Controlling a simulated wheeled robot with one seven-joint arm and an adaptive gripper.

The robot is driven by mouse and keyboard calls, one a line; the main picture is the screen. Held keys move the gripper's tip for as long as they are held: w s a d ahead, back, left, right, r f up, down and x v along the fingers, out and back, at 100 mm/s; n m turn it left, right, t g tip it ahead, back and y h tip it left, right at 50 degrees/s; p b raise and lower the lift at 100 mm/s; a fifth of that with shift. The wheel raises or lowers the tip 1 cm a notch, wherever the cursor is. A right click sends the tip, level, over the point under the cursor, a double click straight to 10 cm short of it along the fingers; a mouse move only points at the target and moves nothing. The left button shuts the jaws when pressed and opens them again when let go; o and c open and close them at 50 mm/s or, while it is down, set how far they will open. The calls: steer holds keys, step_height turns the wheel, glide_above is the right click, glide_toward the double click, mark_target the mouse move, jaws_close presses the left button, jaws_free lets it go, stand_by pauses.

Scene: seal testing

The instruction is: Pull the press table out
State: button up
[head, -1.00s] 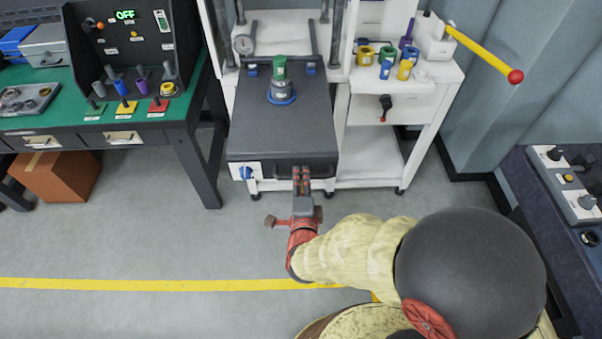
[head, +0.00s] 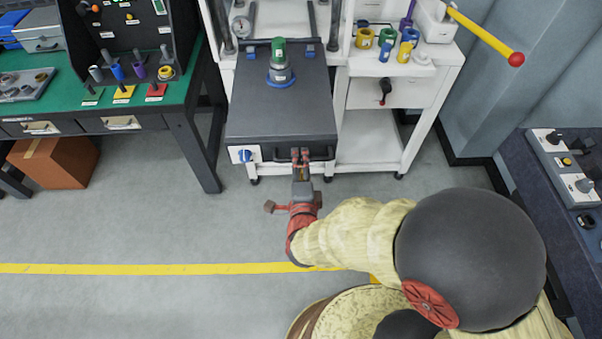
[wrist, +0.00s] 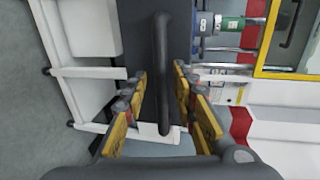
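The press table (head: 262,108) is a dark grey slab with a green-topped fitting on it, in the lower part of the white press frame. A dark bar handle (head: 322,154) runs along its front edge. My gripper (head: 301,155) is at the right half of this handle. In the wrist view, the handle (wrist: 162,75) runs between the two yellow-padded fingers of my gripper (wrist: 161,108). A gap shows on each side, so the gripper looks open around the handle, not clamped. The fitting (head: 280,65) stands upright near the back of the table.
A green-topped bench (head: 60,115) with a control panel stands at left. A white side stand (head: 380,115) with coloured rings is at right, with a red-tipped yellow lever (head: 485,40) above it. The floor in front of the press is clear, crossed by a yellow line (head: 130,269).

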steer(key=v, duration=1.1)
steer(key=shift+s, duration=0.35)
stand_by(1.0)
steer(key=s+a+f+n+g+y, duration=0.5)
steer(key=s+a+f+n+g, duration=0.15)
steer(key=a+f+n, duration=0.3)
steer(key=s+a+r+n+g+y, duration=0.1)
steer(key=s+a+r+n+g, duration=0.3)
steer(key=s+n+g, duration=0.4)
steer(key=w+d+r+t+h, duration=0.2)
steer(key=d+r, duration=0.9)
steer(key=d, duration=0.3)
steer(key=w+d+r+n+t+h+p, duration=0.1)
steer(key=w+d+r+t+h, duration=0.1)
steer(key=d+r, duration=0.9)
steer(key=w+d+h, duration=0.1)
steer(key=d, duration=0.2)
steer(key=shift+w+d+r, duration=0.25)
steer(key=shift+r, duration=0.05)
